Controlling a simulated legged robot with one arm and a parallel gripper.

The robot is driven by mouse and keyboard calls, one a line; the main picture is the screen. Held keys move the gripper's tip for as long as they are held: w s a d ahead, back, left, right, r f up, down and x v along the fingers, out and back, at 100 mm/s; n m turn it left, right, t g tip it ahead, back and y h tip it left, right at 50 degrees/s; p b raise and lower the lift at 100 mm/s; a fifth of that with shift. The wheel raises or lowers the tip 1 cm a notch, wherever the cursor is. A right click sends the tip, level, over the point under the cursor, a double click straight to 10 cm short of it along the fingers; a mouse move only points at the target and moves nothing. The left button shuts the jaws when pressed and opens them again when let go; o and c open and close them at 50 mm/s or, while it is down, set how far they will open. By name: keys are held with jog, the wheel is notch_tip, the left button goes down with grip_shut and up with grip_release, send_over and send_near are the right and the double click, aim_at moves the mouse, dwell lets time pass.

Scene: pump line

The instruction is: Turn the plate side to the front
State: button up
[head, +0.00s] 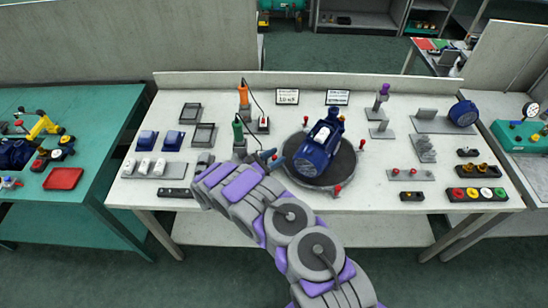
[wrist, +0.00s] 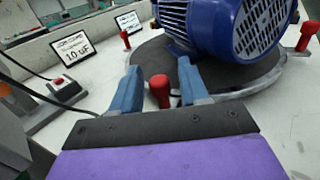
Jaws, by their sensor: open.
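A blue pump motor (head: 319,146) lies on a round dark turntable (head: 335,172) in the middle of the white bench. Its grilled round end (wrist: 262,28) faces the upper right in the wrist view, and a white plate shows on its body in the head view. Red-topped pegs stand around the turntable's rim. My gripper (wrist: 160,88) is open at the turntable's near left edge. One red peg (wrist: 159,90) shows between its two blue fingers; contact cannot be told. In the head view my gripper (head: 268,156) partly hides this edge.
Two small signs (head: 287,96) stand at the back. Metal parts (head: 425,148) and a button strip (head: 478,194) lie to the right.

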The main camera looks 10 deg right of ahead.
jog(key=p+v, duration=0.2)
jog(key=v, duration=1.5)
jog(key=shift+a+f, duration=0.15)
jog(key=shift+a, duration=0.1)
jog(key=shift+c, duration=0.3)
